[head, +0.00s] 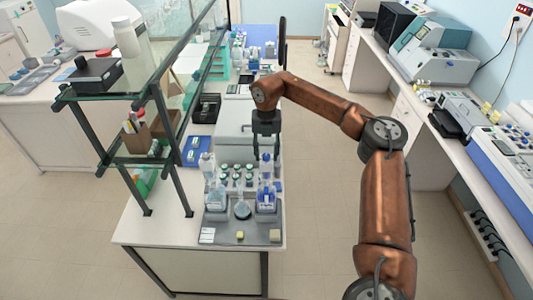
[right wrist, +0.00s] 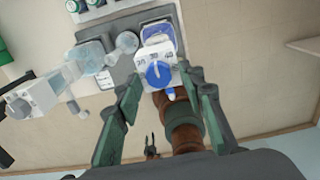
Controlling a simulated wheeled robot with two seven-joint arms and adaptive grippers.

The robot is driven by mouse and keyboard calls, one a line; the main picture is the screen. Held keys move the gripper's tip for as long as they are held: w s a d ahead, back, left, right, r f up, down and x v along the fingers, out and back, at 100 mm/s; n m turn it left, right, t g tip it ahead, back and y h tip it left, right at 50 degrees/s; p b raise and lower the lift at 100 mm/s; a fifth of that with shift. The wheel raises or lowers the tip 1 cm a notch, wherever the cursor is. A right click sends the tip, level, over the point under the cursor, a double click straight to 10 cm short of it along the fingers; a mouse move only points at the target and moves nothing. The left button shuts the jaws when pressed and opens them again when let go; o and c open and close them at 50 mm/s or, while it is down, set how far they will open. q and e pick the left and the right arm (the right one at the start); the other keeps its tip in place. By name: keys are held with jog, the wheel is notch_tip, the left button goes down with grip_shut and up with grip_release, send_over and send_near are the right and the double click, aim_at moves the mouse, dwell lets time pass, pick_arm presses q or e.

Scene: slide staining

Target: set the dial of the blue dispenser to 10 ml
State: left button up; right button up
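The blue dispenser (head: 266,198) stands upright at the right of the grey tray (head: 222,234). In the right wrist view its white head carries a round blue dial (right wrist: 158,74) with a white mark near its top. Small numbers (right wrist: 153,57) are printed above the dial; I cannot read the setting surely. My right gripper (head: 265,150) points down just above the dispenser head. In the right wrist view its two fingers (right wrist: 160,88) are apart, one on each side of the dial, and hold nothing. A tiny dark two-pronged shape (right wrist: 150,146) may be my left gripper.
A clear dispenser bottle (head: 214,192) and a flask (head: 242,209) stand left of the blue dispenser. Several green-capped jars (head: 237,170) are behind. A shelf rack (head: 150,95) rises at the left. The floor right of the bench is clear.

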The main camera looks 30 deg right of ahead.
grip_shut()
jog(key=shift+n, duration=0.4)
jog(key=shift+r+n+p, duration=0.1)
jog(key=shift+n+p, duration=0.4)
jog(key=shift+n, duration=0.5)
jog(key=n+p, duration=0.1)
jog(key=n, duration=0.2)
jog(key=shift+d+n, duration=0.1)
jog(key=shift+n, duration=0.3)
jog(key=n+p, duration=0.1)
jog(key=n, duration=0.4)
jog(key=shift+d, duration=0.1)
jog(key=n, duration=0.6)
jog(key=shift+w+p, duration=0.1)
jog(key=shift+p, duration=0.25)
jog(key=shift+n, duration=0.3)
